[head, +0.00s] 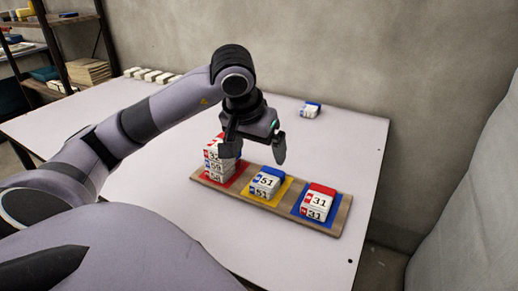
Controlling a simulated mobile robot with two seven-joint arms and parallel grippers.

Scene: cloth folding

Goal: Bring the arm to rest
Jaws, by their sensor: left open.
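My left arm reaches in from the left, and my left gripper (256,153) points down above the wooden board, open with nothing between its fingers. The board (232,197) carries red, yellow and blue squares. A stack of numbered boxes (216,164) stands on the red square, its top partly behind a gripper finger. Boxes marked 51 (265,187) sit on the yellow square. Boxes marked 31 with a red top (317,204) sit on the blue square. I cannot tell whether the finger touches the stack. My right gripper is not in view.
A lone white box with a blue end (310,110) lies at the back of the white table (355,140). A row of several white pieces (152,75) lies at the back left. A shelf (75,45) stands behind. A wall closes the back, and a grey surface rises at right.

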